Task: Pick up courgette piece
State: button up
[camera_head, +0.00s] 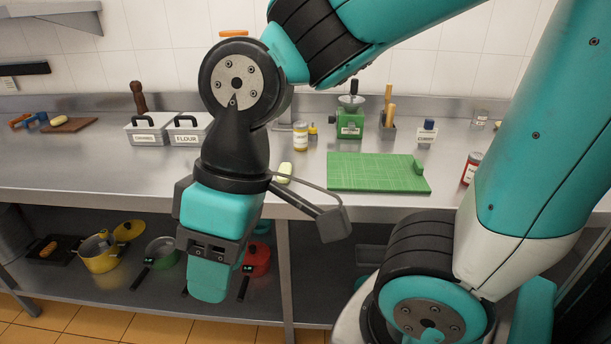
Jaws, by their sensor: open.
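A small pale yellow-green piece (285,172), which looks like the courgette piece, lies on the steel counter left of the green cutting board. Its lower left is close to my wrist in the picture, and part of it may be hidden. My gripper (212,262) hangs in front of the counter's front edge, pointing down, to the lower left of the piece and apart from it. It is open, and I see nothing held in it. Its fingertips are hard to make out from this side.
The green cutting board (375,175) lies to the right. A yellow-labelled jar (300,137) and lidded flour box (188,130) stand behind. A red-labelled can (471,168) stands near my arm. Pots, including a yellow one (100,257), sit on the lower shelf.

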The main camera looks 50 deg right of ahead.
aim_at(284, 167)
jog(key=z, duration=0.9)
jog(key=i, duration=1)
jog(key=z, duration=0.95)
jog(key=k, duration=0.65)
jog(key=u, duration=0.7)
jog(key=i, duration=0.4)
